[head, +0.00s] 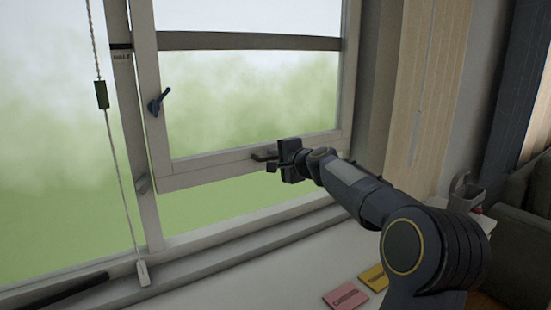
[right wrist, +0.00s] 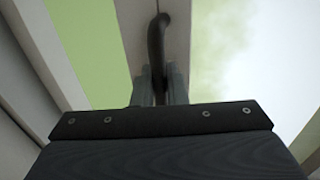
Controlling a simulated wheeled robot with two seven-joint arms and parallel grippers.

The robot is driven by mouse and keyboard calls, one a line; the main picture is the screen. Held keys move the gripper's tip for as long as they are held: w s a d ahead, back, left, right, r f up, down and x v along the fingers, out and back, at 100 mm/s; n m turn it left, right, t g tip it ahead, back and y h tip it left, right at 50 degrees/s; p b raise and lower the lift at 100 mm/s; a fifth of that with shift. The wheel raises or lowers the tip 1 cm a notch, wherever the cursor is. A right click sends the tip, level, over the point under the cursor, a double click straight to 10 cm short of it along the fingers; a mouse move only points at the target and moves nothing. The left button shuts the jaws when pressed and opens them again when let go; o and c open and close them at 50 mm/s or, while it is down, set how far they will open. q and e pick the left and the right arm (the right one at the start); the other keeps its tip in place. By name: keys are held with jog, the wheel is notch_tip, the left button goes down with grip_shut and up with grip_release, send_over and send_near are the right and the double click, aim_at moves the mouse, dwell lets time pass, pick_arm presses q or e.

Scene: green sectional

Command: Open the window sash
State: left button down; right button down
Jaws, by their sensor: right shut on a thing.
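The window sash (head: 230,171) is a pale framed pane. A green strip of outdoors shows between its bottom rail and the window frame's lower edge. A dark handle (head: 264,155) sits on the bottom rail, and it shows as a curved bar in the right wrist view (right wrist: 156,45). My right gripper (head: 277,160) is at this handle, with its fingers (right wrist: 161,85) shut around it. A blue lever (head: 159,102) stands on the sash's left side, apart from my gripper. My left gripper is not in view.
A blind cord with a dark green toggle (head: 101,94) hangs at the left. Pink (head: 345,297) and yellow (head: 374,278) cards lie on the white surface below the window. A grey container (head: 465,191) and a dark sofa (head: 520,225) are at the right.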

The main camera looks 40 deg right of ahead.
jog(key=shift+r, duration=0.15)
jog(key=c, duration=1.5)
grip_release()
jog(key=shift+c, duration=0.2)
jog(key=shift+s, duration=0.15)
jog(key=b+v, duration=0.1)
jog(key=v, duration=0.6)
jog(key=shift+s, duration=0.3)
jog(key=shift+a, duration=0.1)
